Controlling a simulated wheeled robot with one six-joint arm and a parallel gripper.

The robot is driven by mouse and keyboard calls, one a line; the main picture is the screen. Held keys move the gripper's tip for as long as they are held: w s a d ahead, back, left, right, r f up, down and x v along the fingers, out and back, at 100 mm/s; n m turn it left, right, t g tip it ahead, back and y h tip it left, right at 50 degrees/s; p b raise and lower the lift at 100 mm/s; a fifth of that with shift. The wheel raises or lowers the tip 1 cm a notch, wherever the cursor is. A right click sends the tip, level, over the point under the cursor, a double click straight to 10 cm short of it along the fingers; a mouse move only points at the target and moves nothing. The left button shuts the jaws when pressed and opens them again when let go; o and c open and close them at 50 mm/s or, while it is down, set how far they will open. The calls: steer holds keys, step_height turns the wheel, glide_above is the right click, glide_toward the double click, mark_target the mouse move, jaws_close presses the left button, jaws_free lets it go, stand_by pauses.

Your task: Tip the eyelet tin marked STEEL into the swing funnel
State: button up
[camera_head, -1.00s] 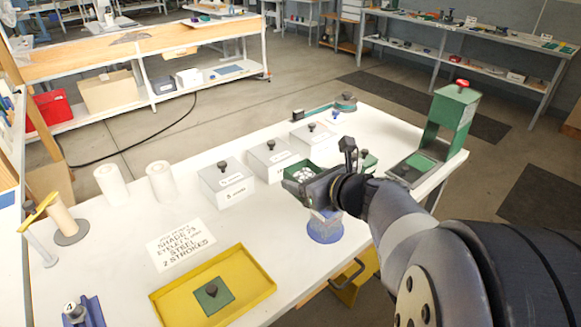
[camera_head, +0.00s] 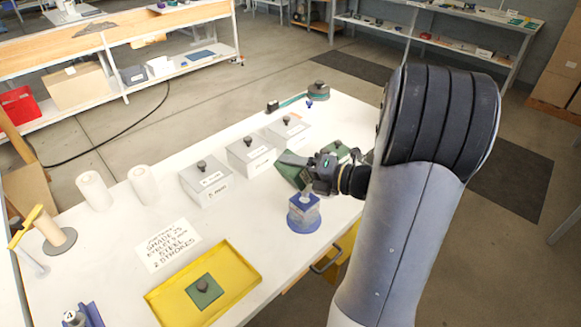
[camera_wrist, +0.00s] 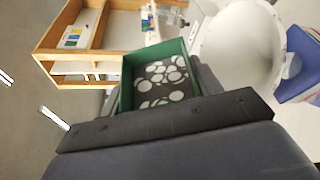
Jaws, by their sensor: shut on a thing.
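My gripper (camera_head: 300,162) is shut on a green open-topped tin (camera_head: 287,175), which it holds tilted above the table. In the wrist view the tin (camera_wrist: 122,92) has pale round eyelets (camera_wrist: 160,80) on its dark floor. No marking on the tin is readable. A white round bowl, which looks like the swing funnel (camera_wrist: 238,45), is right of the tin in the wrist view, with a blue part (camera_wrist: 302,62) beyond it. In the head view a blue round stand (camera_head: 303,222) is just below the gripper. Whether any eyelets are falling is unclear.
Grey lidded boxes (camera_head: 205,185) stand behind and left of the gripper. A yellow tray (camera_head: 160,296) holds a green square with a knob. A card (camera_head: 168,243) reads STEEL, 2 STROKES. White rolls (camera_head: 94,190) stand at left. My arm hides the table's right end.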

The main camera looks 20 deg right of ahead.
steer(key=m+p, duration=0.1)
steer(key=p, duration=0.1)
steer(key=r+m+y+p, duration=0.1)
steer(key=shift+w+d+p, duration=0.15)
steer(key=shift+d+p, duration=0.25)
steer(key=shift+d+f+m+t+p, duration=0.2)
steer(key=shift+m+t+p, duration=0.1)
steer(key=shift+m+p, duration=0.45)
steer(key=shift+w+a, duration=0.1)
stand_by(0.8)
